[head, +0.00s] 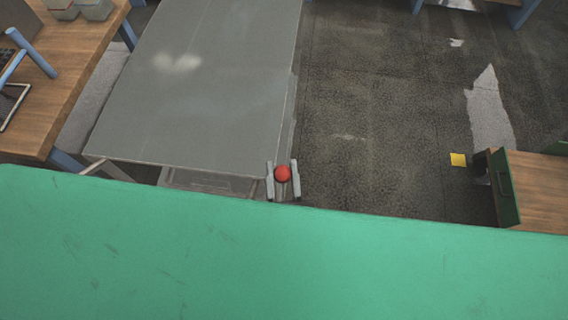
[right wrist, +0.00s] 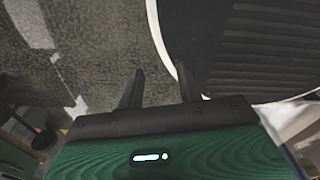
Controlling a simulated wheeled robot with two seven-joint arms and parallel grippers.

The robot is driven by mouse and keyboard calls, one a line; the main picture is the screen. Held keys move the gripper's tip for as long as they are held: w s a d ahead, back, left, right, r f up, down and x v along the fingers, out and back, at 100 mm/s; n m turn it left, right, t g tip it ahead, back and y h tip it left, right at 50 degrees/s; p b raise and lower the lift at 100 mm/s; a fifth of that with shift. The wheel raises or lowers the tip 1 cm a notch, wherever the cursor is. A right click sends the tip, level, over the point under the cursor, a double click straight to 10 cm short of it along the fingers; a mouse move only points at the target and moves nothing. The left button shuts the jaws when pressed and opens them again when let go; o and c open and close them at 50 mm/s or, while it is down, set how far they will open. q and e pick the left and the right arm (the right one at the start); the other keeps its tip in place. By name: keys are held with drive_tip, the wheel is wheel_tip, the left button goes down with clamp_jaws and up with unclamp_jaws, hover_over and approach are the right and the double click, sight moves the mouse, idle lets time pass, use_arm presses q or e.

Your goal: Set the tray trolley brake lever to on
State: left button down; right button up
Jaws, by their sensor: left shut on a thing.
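The tray trolley (head: 205,75) is a grey, flat-topped unit left of centre in the head view. A red ball knob (head: 283,173), seemingly the end of its brake lever, shows at the trolley's near right corner. My left gripper (head: 283,181) has one pale grey finger on each side of the knob and is shut on it. The lever's shaft and the rest of my left arm are hidden behind the large green surface in front. My right gripper (right wrist: 160,88) shows its two dark fingers apart, with nothing between them.
A wooden bench (head: 85,65) with blue legs stands at the left. A wooden unit with a green front (head: 508,188) stands at the right, near a small yellow item (head: 458,159). Dark floor (head: 390,110) lies open between the trolley and that unit.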

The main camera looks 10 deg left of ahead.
use_arm(q)
drive_tip(key=shift+s+f+n+t+y+b, duration=0.2)
drive_tip(key=shift+s+f+t+y+b, duration=0.15)
drive_tip(key=shift+s+b, duration=0.25)
drive_tip(key=shift+s+f+n+t+y+b, duration=0.25)
drive_tip(key=shift+s+f+t+b, duration=0.2)
drive_tip(key=shift+b, duration=0.2)
drive_tip(key=shift+s, duration=0.1)
drive_tip(key=shift+r, duration=0.1)
